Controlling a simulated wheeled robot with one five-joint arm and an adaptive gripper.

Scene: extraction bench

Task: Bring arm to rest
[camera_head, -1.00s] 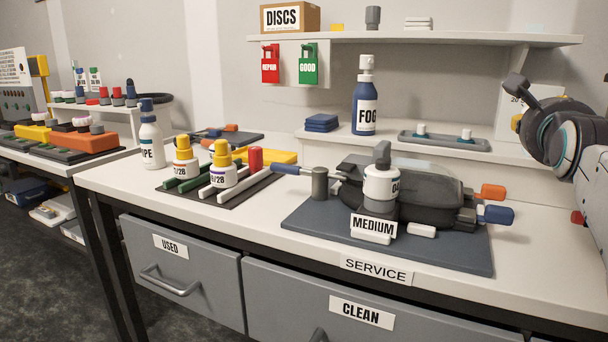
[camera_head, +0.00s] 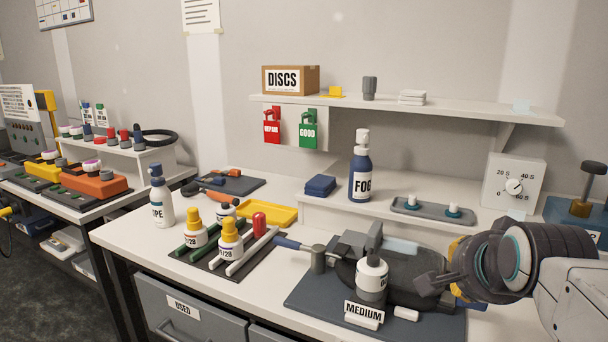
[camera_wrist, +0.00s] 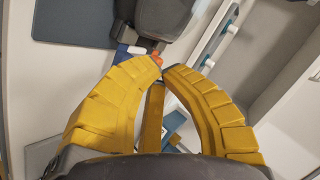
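My gripper (camera_head: 440,282) shows at the lower right of the head view, at the end of my arm. It overlaps the right part of the grey device on the service mat (camera_head: 310,300) in the picture; I cannot tell how far above it is. In the wrist view, the yellow fingers (camera_wrist: 162,69) curve together and their tips meet or nearly meet. Nothing shows held between them. Part of the grey device (camera_wrist: 165,14) shows beyond the tips.
A white bottle (camera_head: 372,273) stands at the MEDIUM label. Yellow-capped bottles (camera_head: 230,246) stand on a rack to the left. The FOG bottle (camera_head: 361,172) and a grey tray (camera_head: 433,211) are on the raised ledge. A dial box (camera_head: 514,184) stands at the right.

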